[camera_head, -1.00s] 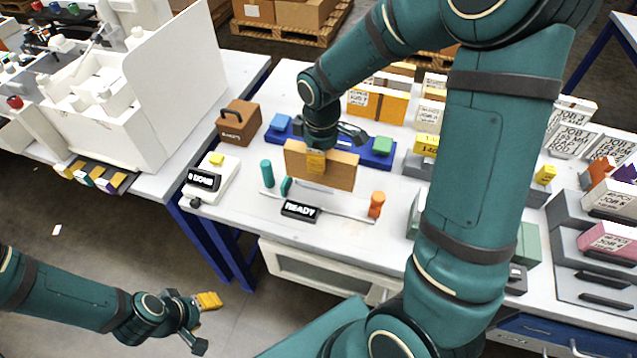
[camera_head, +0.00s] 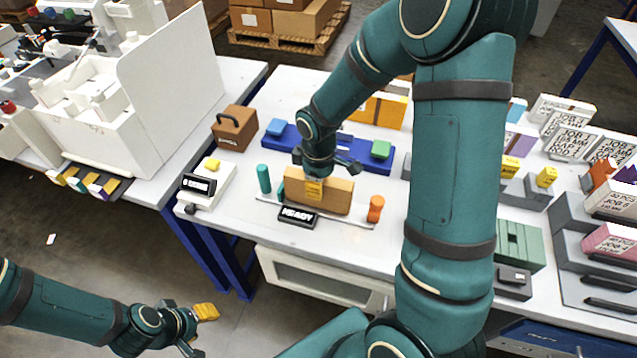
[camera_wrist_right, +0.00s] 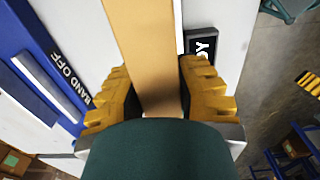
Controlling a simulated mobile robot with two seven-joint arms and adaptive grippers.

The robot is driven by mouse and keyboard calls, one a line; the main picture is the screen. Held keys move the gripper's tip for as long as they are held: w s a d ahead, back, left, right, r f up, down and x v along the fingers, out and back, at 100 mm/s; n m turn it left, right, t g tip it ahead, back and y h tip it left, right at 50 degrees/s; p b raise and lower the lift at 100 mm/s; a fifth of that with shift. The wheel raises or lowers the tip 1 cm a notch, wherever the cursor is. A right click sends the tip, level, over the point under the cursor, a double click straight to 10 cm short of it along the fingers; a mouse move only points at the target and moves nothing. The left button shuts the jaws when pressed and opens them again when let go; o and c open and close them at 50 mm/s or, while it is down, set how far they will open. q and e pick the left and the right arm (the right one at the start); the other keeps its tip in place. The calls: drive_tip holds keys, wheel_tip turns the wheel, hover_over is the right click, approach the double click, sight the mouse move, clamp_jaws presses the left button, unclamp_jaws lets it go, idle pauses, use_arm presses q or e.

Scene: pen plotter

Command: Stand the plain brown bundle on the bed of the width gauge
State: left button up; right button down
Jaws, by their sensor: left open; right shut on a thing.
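The plain brown bundle (camera_head: 335,196) is a long tan block, held upright on its long edge. My right gripper (camera_head: 314,187) is shut on its middle from above. In the right wrist view the bundle (camera_wrist_right: 148,50) runs between the yellow fingers (camera_wrist_right: 158,95). The width gauge (camera_head: 352,221) has a teal post, a teal jaw at the bundle's left end, an orange knob (camera_head: 376,208) and a READY display (camera_head: 297,216). The bundle is over the gauge, behind the display; I cannot tell whether its lower edge touches the bed. My left gripper (camera_head: 204,328) is open and empty, low at the left.
A blue bander (camera_head: 285,138) with blue and green blocks lies behind the bundle; its "BAND OFF" label shows in the right wrist view (camera_wrist_right: 70,78). A brown box (camera_head: 234,128) and a white device (camera_head: 208,186) stand to the left. Open tabletop lies right of the orange knob.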

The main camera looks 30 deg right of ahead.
drive_tip(key=c, duration=0.8)
unclamp_jaws()
drive_tip(key=shift+r+p, duration=0.3)
wheel_tip(320, 180, up, 12)
drive_tip(key=p, duration=0.2)
drive_tip(key=shift+f+p, duration=0.15)
drive_tip(key=shift+p, duration=0.2)
